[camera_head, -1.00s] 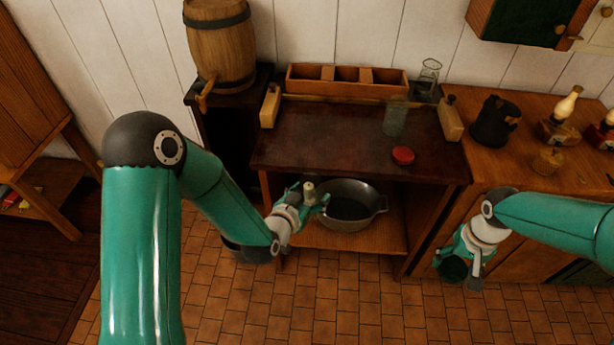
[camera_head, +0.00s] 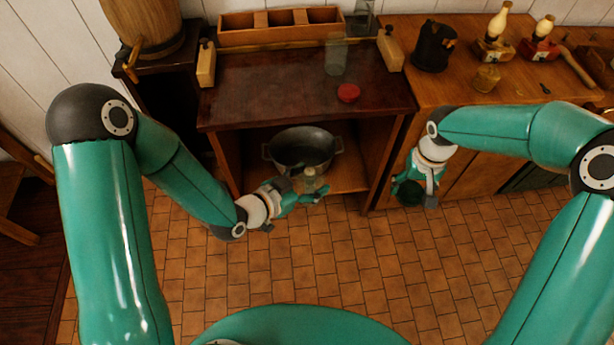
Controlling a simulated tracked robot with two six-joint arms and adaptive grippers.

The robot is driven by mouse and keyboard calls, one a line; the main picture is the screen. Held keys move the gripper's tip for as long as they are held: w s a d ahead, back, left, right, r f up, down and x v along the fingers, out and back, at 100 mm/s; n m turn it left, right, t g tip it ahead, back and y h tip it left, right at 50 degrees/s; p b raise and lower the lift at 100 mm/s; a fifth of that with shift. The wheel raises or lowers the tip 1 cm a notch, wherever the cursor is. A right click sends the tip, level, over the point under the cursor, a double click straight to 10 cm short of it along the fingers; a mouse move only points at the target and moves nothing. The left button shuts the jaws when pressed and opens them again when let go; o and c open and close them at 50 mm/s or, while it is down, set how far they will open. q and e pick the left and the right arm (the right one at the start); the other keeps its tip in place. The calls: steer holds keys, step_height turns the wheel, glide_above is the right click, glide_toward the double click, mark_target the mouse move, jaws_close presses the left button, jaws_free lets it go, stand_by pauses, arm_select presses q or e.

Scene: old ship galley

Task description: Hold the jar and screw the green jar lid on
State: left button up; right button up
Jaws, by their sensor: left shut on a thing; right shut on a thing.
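My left gripper (camera_head: 306,192) is in front of the open shelf under the dark table. It is shut on a small pale, glassy thing, likely the jar (camera_head: 311,178), partly hidden by the fingers. My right gripper (camera_head: 416,190) is further right, in front of the wooden counter, pointing down. It is shut on a dark green round thing that looks like the green jar lid (camera_head: 408,193). The two are well apart. Another clear glass jar (camera_head: 335,60) stands on the dark table, with a red lid (camera_head: 348,93) lying in front of it.
A dark pan (camera_head: 301,149) sits on the shelf behind my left gripper. The dark table (camera_head: 265,92) carries a wooden box (camera_head: 285,36) at its back. The tiled floor (camera_head: 330,265) is clear.

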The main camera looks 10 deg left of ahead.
steer(key=shift+s, duration=0.15)
step_height(320, 180, up, 3)
steer(key=shift+f+n, duration=0.1)
steer(key=shift+n, duration=0.7)
steer(key=w+a+r+n, duration=0.2)
steer(key=a+r+n, duration=0.1)
steer(key=a+r, duration=0.55)
steer(key=n, duration=0.3)
glide_toward(310, 183)
steer(key=w, duration=0.3)
steer(key=shift+w+a, duration=0.15)
steer(key=shift+a, duration=0.15)
steer(key=shift+f, duration=0.15)
steer(key=shift+f, duration=1.9)
